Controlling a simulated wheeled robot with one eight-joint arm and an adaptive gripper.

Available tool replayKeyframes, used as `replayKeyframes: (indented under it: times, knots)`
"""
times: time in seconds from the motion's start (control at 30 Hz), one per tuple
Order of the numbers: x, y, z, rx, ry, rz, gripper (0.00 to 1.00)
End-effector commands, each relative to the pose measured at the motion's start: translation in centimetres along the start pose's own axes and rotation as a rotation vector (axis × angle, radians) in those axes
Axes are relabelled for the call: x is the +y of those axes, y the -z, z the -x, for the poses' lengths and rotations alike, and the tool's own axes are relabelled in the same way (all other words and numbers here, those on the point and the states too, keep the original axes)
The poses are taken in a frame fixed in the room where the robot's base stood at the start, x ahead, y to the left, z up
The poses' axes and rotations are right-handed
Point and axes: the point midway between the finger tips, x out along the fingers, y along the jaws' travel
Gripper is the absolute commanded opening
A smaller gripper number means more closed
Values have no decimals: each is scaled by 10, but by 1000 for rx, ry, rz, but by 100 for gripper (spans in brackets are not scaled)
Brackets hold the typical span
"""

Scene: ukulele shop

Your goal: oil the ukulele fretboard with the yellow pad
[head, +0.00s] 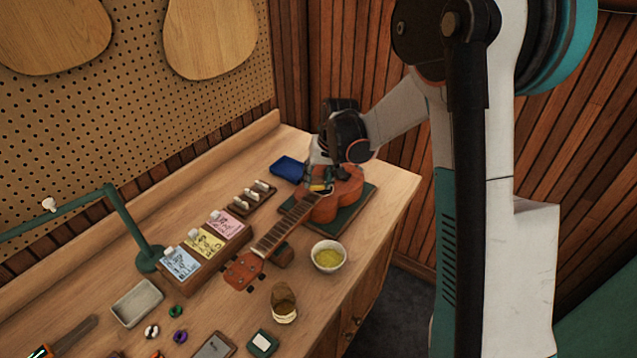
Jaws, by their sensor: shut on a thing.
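The ukulele (347,195) lies on its back, its body on a green mat (363,217) at the far right of the bench and its reddish headstock (243,271) towards the near left. Its dark fretboard (284,226) runs between them. My gripper (319,190) is over the body end of the fretboard, shut on a small yellow pad (318,186). The gripper hides part of the ukulele body. I cannot tell whether the pad touches the fretboard. A white bowl (328,268) with yellowish liquid stands right of the neck.
A wooden holder (212,257) with blue, yellow and pink packets stands left of the neck. A blue tray (287,169) is behind. A green lamp arm (130,222), a grey dish (137,301) and an amber jar (284,303) stand nearer. The bench's right edge is close to the mat.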

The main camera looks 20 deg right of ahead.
Motion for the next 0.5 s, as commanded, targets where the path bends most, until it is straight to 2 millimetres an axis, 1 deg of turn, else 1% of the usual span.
replayKeyframes:
  times: [0.03,0.5]
  knots:
    - [-2,1,6,-1,0,1,3]
    - [-12,15,45,-1,1,1,3]
